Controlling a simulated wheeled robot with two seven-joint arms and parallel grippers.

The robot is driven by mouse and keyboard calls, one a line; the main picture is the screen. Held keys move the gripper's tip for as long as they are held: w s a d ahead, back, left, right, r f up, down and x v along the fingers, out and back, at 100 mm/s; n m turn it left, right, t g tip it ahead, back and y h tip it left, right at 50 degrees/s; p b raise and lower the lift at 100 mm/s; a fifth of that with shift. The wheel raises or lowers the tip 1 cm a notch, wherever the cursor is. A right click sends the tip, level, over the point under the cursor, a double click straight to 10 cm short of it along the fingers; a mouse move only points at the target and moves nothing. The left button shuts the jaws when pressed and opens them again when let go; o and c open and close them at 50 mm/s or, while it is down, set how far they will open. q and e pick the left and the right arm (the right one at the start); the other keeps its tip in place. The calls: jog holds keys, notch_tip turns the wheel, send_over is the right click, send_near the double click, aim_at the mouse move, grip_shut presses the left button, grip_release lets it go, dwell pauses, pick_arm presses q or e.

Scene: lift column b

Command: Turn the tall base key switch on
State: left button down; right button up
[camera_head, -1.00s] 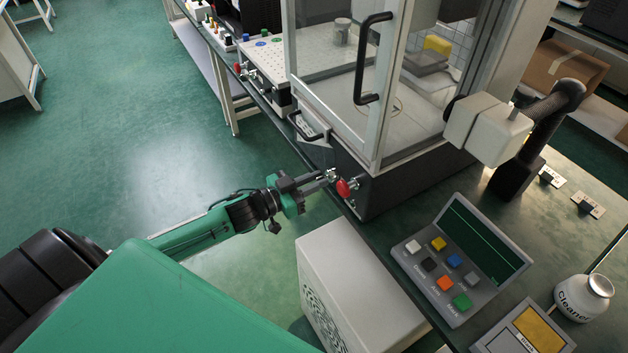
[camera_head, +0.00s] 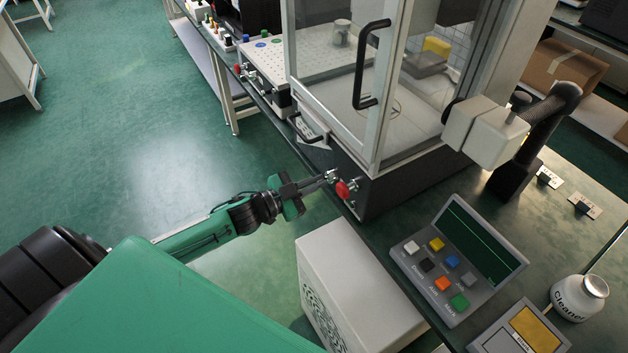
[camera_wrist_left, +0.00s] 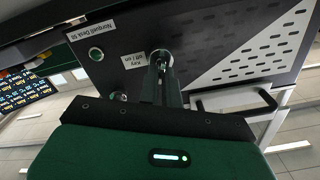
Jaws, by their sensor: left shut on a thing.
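The tall base is the dark box under the glass cabinet (camera_head: 385,195), and its front panel (camera_wrist_left: 215,45) shows in the left wrist view. The key switch (camera_head: 331,174) sits on that front, beside a red knob (camera_head: 343,189). In the wrist view the key switch (camera_wrist_left: 160,55) has a metal collar and a white label beside it, upside down, reading key off/on. My left gripper (camera_head: 326,177) reaches it from the left and is shut on the key; its fingers (camera_wrist_left: 163,66) hide most of the key. The key's exact angle is hard to tell. My right gripper is not in view.
A black handle (camera_wrist_left: 240,102) sticks out from the panel near the gripper. A white box (camera_head: 350,285) stands below and right of the left arm. A button console (camera_head: 460,260) and a cleaner bottle (camera_head: 580,298) are on the bench.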

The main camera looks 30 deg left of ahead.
pick_arm(q)
jog(key=m, duration=0.6)
jog(key=shift+s+d+f+m, duration=0.1)
jog(key=shift+d+f+m, duration=0.05)
jog(key=shift+m, duration=0.45)
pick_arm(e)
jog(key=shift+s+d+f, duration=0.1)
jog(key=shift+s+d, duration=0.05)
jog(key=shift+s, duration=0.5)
pick_arm(q)
jog(key=c, duration=1.6)
grip_release()
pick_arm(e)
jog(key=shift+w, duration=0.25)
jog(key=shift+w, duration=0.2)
